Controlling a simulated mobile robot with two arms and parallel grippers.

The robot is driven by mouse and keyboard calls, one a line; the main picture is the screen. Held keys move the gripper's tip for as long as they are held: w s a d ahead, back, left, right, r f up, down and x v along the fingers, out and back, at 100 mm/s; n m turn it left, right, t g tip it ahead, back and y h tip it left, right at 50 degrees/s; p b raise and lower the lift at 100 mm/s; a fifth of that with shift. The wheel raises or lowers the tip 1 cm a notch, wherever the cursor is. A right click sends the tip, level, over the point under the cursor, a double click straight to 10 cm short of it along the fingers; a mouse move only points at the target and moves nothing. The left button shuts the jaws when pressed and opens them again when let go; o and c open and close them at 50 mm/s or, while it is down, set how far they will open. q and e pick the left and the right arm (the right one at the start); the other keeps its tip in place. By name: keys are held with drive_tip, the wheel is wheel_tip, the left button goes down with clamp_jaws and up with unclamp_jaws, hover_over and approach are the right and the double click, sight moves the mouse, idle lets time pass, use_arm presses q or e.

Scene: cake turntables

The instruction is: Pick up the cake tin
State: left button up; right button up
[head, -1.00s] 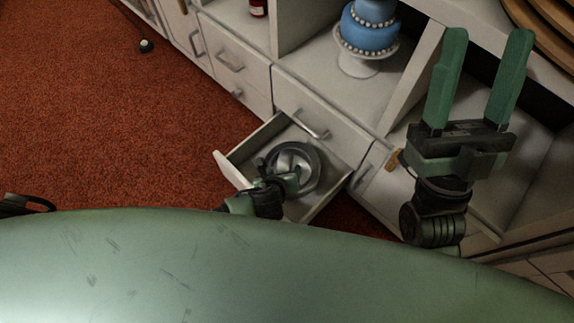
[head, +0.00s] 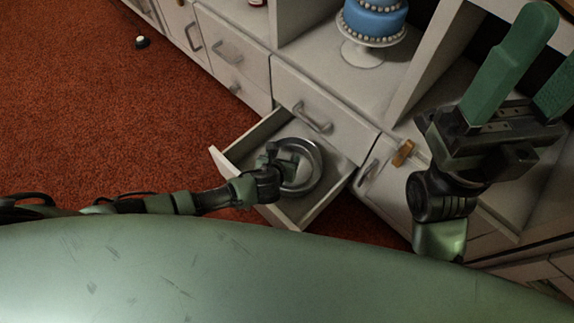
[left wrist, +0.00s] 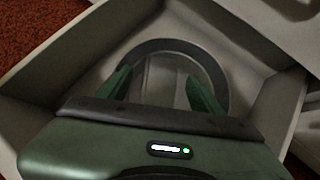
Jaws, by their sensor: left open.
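The cake tin (head: 318,168) is a round grey metal ring in the open drawer (head: 222,165). It also shows in the left wrist view (left wrist: 213,66), its near part hidden by my gripper. My left gripper (head: 282,160) is over the tin in the head view. In the left wrist view its two green fingers (left wrist: 160,86) are apart, with the tin's rim arching beyond them. Nothing is seen clamped between them; whether they touch the tin is unclear. My right gripper (head: 556,48) is raised at the right, fingers apart and empty, partly cut off by the frame.
The drawer's walls surround the tin closely. Above it is a closed drawer with a grey handle (head: 312,118). A blue tiered cake (head: 376,20) stands on a white stand (head: 362,52) on the shelf. Red carpet (head: 90,110) is mostly clear, with a small dark object (head: 142,42).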

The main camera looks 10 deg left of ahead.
use_arm(q)
clamp_jaws()
idle(0.3)
